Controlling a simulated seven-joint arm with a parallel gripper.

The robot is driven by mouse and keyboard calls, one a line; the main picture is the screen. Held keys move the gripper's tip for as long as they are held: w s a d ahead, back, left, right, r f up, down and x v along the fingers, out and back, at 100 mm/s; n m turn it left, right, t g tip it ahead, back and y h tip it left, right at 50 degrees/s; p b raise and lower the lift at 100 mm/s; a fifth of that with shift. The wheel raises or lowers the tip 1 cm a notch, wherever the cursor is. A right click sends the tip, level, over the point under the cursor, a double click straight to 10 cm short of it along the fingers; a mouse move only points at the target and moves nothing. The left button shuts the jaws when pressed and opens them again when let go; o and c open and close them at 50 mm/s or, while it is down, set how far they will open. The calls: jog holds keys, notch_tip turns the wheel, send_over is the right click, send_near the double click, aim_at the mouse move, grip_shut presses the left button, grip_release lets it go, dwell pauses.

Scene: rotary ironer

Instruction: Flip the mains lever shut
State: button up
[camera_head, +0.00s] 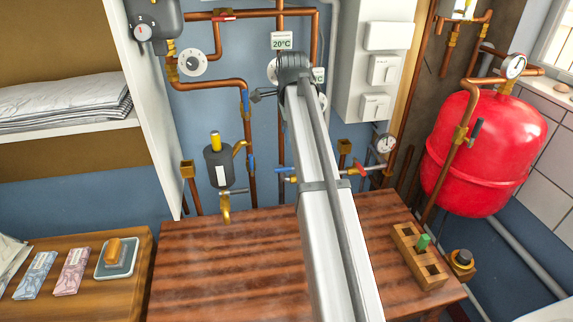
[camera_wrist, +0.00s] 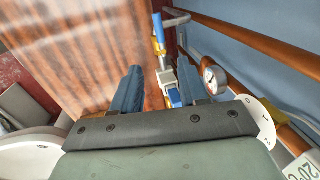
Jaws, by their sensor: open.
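Several small valve levers sit on the copper pipes, and I cannot tell which is the mains lever. In the head view, a blue lever (camera_head: 245,101) is on the left pipe, a blue handle (camera_head: 286,170) is just left of my arm, and a red lever (camera_head: 352,171) is by the lower gauge. My gripper (camera_wrist: 160,65) is open and empty in the wrist view, above the wooden worktop. A blue handle (camera_wrist: 158,31) with a yellow part is beyond the fingertips. In the head view my arm hides most of the gripper.
A pressure gauge (camera_head: 385,143) is right of my arm. A red tank (camera_head: 484,152) stands at the right. A wooden block (camera_head: 405,240) with a green peg lies on the worktop (camera_head: 220,270), whose left part is clear. White boxes (camera_head: 377,75) hang on the wall.

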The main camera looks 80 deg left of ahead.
aim_at(286, 168)
jog(key=a+f, duration=0.1)
jog(key=f, duration=0.3)
jog(key=a+f, duration=0.1)
jog(key=f, duration=0.8)
jog(key=shift+a+f, duration=0.35)
jog(key=shift+a, duration=0.05)
grip_shut()
